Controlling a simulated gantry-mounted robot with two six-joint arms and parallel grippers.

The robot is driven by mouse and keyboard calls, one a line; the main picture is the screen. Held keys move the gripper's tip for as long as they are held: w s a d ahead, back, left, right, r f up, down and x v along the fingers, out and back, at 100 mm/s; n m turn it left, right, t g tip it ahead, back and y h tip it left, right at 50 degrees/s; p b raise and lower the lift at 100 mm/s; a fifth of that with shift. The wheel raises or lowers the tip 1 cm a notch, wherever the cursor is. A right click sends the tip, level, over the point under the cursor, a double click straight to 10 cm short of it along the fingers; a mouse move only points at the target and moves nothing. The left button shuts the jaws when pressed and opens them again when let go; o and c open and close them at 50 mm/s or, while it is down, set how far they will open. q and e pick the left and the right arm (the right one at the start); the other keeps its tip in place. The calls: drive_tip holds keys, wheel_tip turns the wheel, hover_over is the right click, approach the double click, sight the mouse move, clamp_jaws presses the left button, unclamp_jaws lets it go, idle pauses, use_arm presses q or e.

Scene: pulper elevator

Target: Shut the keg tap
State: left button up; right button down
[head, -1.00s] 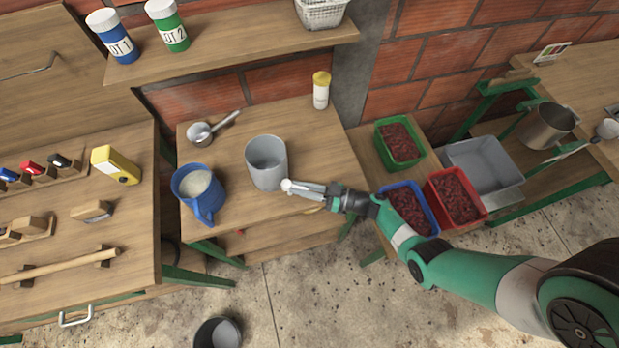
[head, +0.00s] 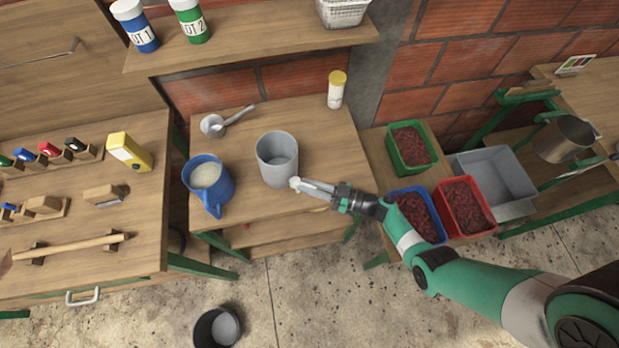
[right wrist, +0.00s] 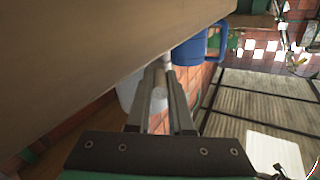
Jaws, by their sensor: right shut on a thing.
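The grey keg (head: 277,172), an open-topped cylinder, stands upright near the front edge of the small wooden table (head: 330,145). A small pale knob (head: 295,182), which looks like part of its tap, shows low at the keg's front right. My right gripper (head: 300,184) reaches in from the right and is shut on this knob. In the right wrist view the pale round tap part (right wrist: 159,94) shows between my two fingers. Whether the tap is open or shut cannot be told. My left gripper is not in view.
A blue jug (head: 215,190) with pale contents stands left of the keg, with a metal ladle (head: 215,125) behind. A white bottle (head: 335,95) stands at the back right. Bins of red fruit (head: 463,210) lie to the right. A dark bucket (head: 205,330) stands on the floor.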

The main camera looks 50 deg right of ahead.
drive_tip(key=c, duration=0.8)
unclamp_jaws()
drive_tip(key=p+v, duration=0.2)
drive_tip(key=v, duration=0.9)
drive_tip(key=shift+s+d, duration=0.15)
drive_tip(key=shift+s, duration=0.1)
